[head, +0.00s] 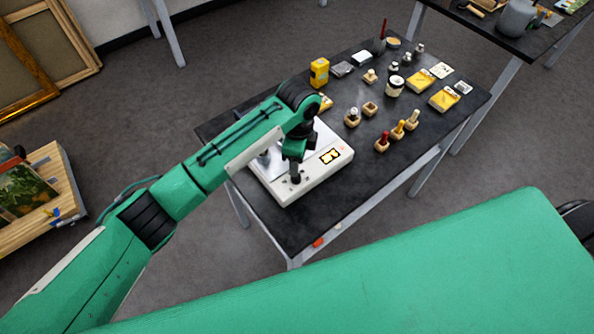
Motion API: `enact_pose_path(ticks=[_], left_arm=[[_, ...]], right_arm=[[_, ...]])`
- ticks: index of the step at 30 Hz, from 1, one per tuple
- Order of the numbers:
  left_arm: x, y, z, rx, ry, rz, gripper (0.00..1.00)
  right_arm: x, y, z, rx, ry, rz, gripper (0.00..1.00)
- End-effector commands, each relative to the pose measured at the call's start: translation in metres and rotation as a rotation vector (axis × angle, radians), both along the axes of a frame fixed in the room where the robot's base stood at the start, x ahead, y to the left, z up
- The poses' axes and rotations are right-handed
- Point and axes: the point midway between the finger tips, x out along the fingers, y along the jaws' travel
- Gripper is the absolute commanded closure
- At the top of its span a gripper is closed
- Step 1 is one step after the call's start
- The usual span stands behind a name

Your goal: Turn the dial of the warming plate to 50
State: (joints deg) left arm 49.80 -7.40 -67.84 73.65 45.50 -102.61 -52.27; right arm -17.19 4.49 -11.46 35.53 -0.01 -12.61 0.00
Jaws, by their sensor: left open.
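The warming plate (318,185) is a white box on the near left part of the black table, with a silvery top surface partly hidden by my left arm. My right gripper is not in view.
The black table (310,228) carries small wooden blocks with bottles (398,130), a white jar (394,86), yellow boxes (443,99) and a yellow container (319,72) beyond the plate. Another table (545,45) stands at the top right. A wooden crate (62,190) is at the left.

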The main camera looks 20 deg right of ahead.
Motion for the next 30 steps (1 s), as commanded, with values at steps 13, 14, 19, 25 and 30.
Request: enact_pose_path(ticks=[13,14,19,25,30], left_arm=[[0.004,-0.003,0.073,-0.001,0.001,0.000,0.52],[0.004,-0.003,0.075,-0.001,0.001,-0.001,0.52],[0.004,-0.003,0.078,0.000,0.000,0.000,0.52],[0.004,-0.003,0.078,0.001,0.001,0.000,0.52],[0.004,-0.003,0.078,0.000,0.001,0.000,0.52]], right_arm=[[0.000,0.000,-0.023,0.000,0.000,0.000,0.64],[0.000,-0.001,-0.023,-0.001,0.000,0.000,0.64],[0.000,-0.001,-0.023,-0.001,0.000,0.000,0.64],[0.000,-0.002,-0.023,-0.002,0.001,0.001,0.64],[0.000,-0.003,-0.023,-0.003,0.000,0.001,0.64]])
